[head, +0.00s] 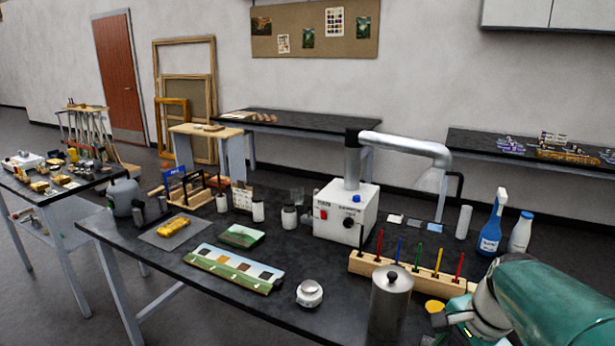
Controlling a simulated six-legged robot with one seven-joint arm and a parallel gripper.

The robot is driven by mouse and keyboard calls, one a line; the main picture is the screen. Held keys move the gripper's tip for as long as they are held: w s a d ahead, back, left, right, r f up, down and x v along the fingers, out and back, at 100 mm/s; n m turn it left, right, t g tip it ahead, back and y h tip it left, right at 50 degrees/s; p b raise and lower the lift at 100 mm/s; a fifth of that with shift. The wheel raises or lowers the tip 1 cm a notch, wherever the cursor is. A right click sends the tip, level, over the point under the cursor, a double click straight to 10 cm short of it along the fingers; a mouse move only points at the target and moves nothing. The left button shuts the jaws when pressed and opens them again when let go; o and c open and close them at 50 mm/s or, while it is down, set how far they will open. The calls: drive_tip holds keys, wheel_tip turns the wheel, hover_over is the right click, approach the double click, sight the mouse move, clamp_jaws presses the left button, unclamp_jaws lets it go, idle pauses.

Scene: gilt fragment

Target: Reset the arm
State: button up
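My arm (560,300) shows in the head view at the lower right, a teal link with a pale grey joint. It reaches in over the right front of the dark bench (215,300). The bottom edge of the picture cuts off its lower parts, and no gripper fingers can be made out. A gold, gilt-looking fragment (173,226) lies on a grey mat (160,240) at the bench's left, far from my arm.
A lidded metal canister (391,305) and a wooden rack with coloured tools (400,274) stand close to my arm. A blue spray bottle (492,228) and a white bottle (521,233) stand behind it. A white box with a duct (345,215) stands mid-bench.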

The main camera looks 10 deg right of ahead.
drive_tip(key=s+a+r+n+t, duration=0.1)
drive_tip(key=s+a+r+n, duration=0.1)
drive_tip(key=a+n, duration=0.5)
drive_tip(key=s+a+r+n+t+h, duration=0.1)
drive_tip(key=s+a+r+n+t, duration=0.1)
drive_tip(key=a+n, duration=0.6)
drive_tip(key=shift+r+h, duration=0.3)
drive_tip(key=shift+r, duration=0.1)
